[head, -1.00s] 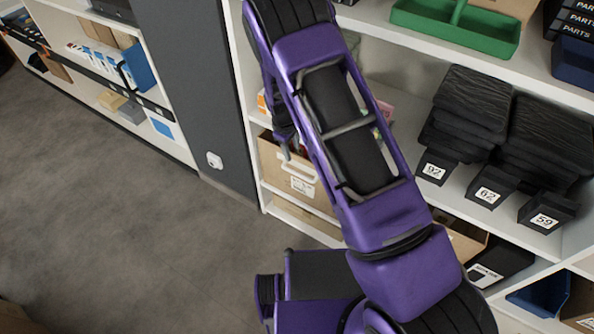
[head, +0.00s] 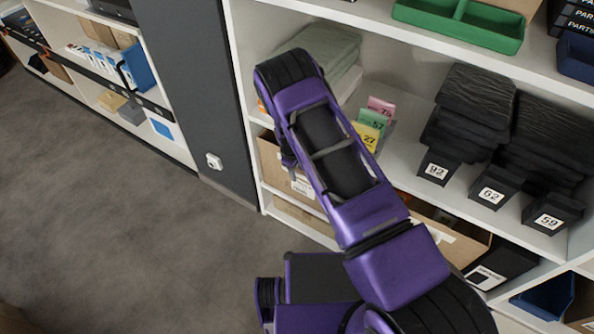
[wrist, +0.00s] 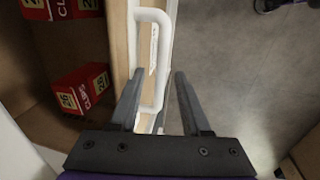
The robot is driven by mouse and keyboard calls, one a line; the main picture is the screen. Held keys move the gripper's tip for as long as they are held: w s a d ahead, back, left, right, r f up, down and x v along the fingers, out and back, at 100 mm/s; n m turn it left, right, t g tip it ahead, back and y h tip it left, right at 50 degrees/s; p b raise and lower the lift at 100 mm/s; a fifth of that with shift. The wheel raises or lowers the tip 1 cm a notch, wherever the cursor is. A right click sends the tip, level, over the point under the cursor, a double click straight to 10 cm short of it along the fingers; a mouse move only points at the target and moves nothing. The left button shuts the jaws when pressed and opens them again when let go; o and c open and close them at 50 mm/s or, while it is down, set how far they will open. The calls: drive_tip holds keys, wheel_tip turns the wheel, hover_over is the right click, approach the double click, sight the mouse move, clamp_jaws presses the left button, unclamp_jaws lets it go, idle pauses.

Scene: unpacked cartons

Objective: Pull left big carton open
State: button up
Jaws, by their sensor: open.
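The left big carton (head: 270,155) is a brown box on the lower shelf in the head view, largely hidden by my arm. In the wrist view its open inside (wrist: 50,75) is at the left, with a front wall (wrist: 119,40) that carries a white bar handle (wrist: 165,45). My gripper (wrist: 158,75) is open. The handle's near part lies between the two fingers, closer to the left one; I cannot tell whether that finger touches it. In the head view the fingers are hidden behind my arm.
Red boxes (wrist: 82,89) lie inside the carton. Above it are folded cloths (head: 325,55) and coloured number cards (head: 370,125). A grey pillar (head: 203,90) stands left of the shelf. The grey floor (head: 100,220) in front is clear at the left.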

clamp_jaws()
idle(1.4)
